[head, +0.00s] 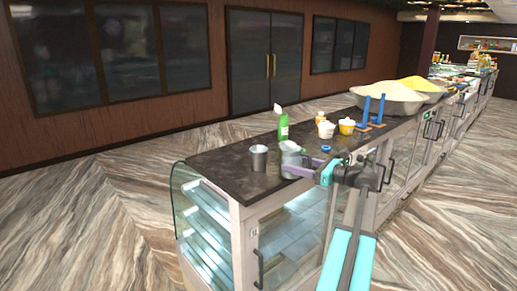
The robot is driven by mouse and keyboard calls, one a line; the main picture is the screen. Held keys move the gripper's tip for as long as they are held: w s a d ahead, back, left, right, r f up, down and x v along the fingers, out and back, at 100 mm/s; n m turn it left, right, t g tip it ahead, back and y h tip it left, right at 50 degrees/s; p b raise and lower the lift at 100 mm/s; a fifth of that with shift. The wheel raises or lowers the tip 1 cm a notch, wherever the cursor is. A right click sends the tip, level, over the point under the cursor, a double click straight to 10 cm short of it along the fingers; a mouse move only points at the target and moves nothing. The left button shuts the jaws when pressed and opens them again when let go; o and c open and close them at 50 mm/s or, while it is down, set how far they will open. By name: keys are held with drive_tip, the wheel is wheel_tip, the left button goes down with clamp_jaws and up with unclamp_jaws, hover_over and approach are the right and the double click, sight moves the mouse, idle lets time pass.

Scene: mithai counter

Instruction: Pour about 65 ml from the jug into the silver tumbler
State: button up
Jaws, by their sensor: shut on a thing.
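The silver tumbler (259,159) stands upright on the dark countertop near its front left end. The jug (290,154), pale grey, is just to the right of the tumbler, with a small gap between them. It looks about upright; I cannot tell whether it touches the counter. My gripper (293,166) reaches in from the right with its purple fingers at the jug and is shut on it. The fingers hide part of the jug's lower side. The contents of the jug and the tumbler are too small to make out.
A green bottle (283,127) stands behind the jug. White and yellow tubs (346,126), a blue ring (326,149) and a blue-posted stand (373,111) are to the right, before large bowls (387,98). The counter's left end (215,159) is clear.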

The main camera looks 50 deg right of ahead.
sight(283, 148)
drive_tip(key=shift+w+r+g+p, duration=0.35)
drive_tip(key=shift+r+g+p, duration=0.3)
drive_tip(key=shift+p, duration=0.15)
drive_tip(key=shift+w+a+r+g+h+p, duration=0.1)
drive_tip(key=shift+w+r+g+h+p, duration=0.1)
drive_tip(key=shift+w+g+p, duration=0.3)
drive_tip(key=shift+w+r+g+h+p, duration=0.15)
drive_tip(key=shift+r+g+h, duration=0.05)
drive_tip(key=shift+g, duration=0.45)
drive_tip(key=shift+w+a+r+g+h+p, duration=0.15)
drive_tip(key=shift+w+r+g+p, duration=0.15)
drive_tip(key=shift+w+r+g, duration=0.35)
drive_tip(key=shift+w+a+r+g+h+p, duration=0.15)
drive_tip(key=shift+w+r+g+p, duration=0.2)
drive_tip(key=shift+g, duration=0.5)
drive_tip(key=shift+w+d+r+g, duration=0.1)
drive_tip(key=shift+w+r+g, duration=0.25)
drive_tip(key=shift+r+g, duration=0.35)
drive_tip(key=shift+r+g+h, duration=0.25)
drive_tip(key=shift+g+h, duration=0.05)
drive_tip(key=shift+g, duration=0.5)
drive_tip(key=shift+w+r+g, duration=0.2)
drive_tip(key=shift+r+g, duration=0.65)
drive_tip(key=shift+g, duration=0.15)
drive_tip(key=shift+w+a+r+g+h, duration=0.2)
drive_tip(key=shift+w+r+g+h, duration=0.35)
drive_tip(key=shift+g, duration=0.45)
drive_tip(key=shift+s, duration=0.2)
